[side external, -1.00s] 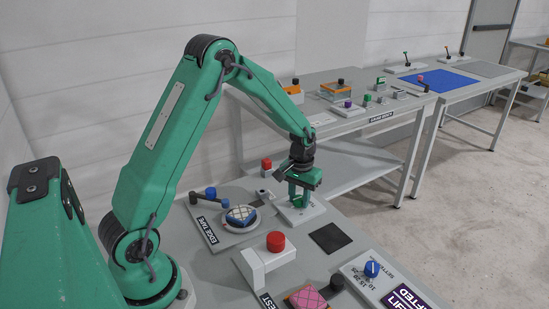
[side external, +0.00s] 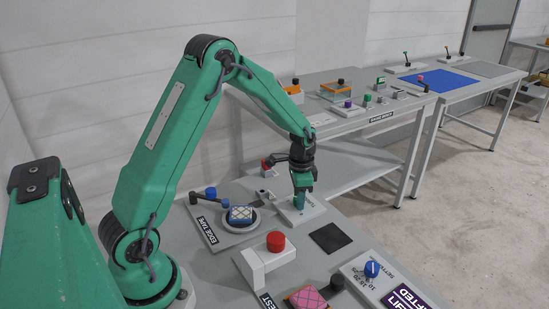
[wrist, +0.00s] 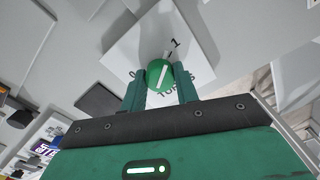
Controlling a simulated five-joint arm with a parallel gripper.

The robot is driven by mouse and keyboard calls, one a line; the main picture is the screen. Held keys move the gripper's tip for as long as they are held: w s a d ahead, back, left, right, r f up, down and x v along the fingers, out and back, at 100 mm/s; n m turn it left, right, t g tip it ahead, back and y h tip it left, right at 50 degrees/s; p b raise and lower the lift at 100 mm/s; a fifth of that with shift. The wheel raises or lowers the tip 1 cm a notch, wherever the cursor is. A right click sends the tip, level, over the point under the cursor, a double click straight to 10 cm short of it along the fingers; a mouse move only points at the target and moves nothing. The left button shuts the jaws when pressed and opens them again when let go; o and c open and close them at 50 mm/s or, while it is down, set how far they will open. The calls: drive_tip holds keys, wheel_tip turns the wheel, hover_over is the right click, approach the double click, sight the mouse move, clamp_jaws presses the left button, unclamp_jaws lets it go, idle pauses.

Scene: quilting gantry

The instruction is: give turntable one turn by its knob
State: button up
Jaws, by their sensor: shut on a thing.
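My gripper (side external: 300,196) points down over a white plate (side external: 290,215) and is shut on a green knob (wrist: 157,78). In the wrist view the knob sits between the two fingers (wrist: 160,88), with a white line across its top. The plate (wrist: 122,48) carries a "1" mark and partly hidden lettering. The turntable (side external: 227,228), a round disc on a grey base, stands to the left of the plate. A blue padded block with a pale, cross-stitched top (side external: 241,215) rests on it. In the side view my fingers mostly hide the knob.
A red-topped white block (side external: 276,242) stands in front. A black square pad (side external: 330,237) lies to the right. A blue dial (side external: 372,269) and a pink padded block (side external: 306,298) are nearer the camera. A small red-capped part (side external: 267,165) stands behind.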

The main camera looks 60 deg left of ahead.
drive_tip(key=shift+m, duration=0.5)
drive_tip(key=o, duration=1)
drive_tip(key=shift+r, duration=0.1)
wheel_tip(320, 180, up, 7)
drive_tip(key=shift+r, duration=0.35)
